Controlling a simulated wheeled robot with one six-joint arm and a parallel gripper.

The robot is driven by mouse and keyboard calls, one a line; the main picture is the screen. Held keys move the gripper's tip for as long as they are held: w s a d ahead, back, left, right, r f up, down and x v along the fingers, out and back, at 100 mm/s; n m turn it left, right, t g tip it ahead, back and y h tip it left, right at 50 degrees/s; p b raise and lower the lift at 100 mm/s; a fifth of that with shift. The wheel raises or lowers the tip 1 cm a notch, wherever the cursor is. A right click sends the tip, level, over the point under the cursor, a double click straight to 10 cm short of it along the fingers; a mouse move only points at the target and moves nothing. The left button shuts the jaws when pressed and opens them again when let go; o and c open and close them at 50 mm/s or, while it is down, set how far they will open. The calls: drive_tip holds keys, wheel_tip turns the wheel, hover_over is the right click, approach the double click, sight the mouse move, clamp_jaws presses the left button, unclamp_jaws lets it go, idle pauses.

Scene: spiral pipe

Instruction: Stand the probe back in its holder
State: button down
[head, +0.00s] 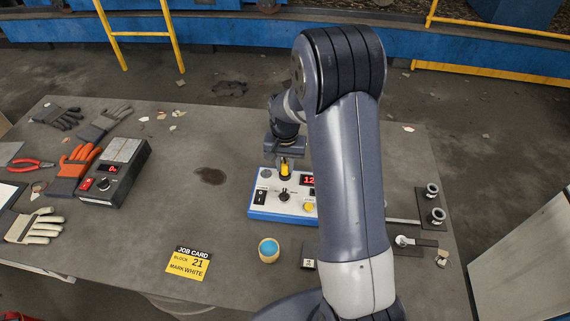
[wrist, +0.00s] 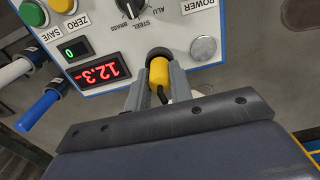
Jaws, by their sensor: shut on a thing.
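The probe (wrist: 159,74) is a short yellow cylinder with a dark cable end. My gripper (wrist: 154,85) is shut on it, a finger on each side. In the head view the probe (head: 285,170) shows under my gripper (head: 285,158), over the back edge of the white and blue gauge (head: 267,211). A dark round ring (wrist: 159,54) sits at the probe's far end by the panel; I cannot tell whether it is the holder or part of the probe, or whether the probe is seated. The gauge display (wrist: 98,71) reads about 12.3.
A silver disc (wrist: 203,48) is on the panel beside the probe. A blue-topped round item (head: 268,250) and job card (head: 188,263) are in front.

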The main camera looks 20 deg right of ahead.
sight(285, 163)
drive_tip(key=c, duration=1.3)
unclamp_jaws()
drive_tip(key=shift+f, duration=0.1)
drive_tip(key=shift+o, duration=0.2)
wheel_tip(285, 163, up, 12)
drive_tip(key=p, duration=0.1)
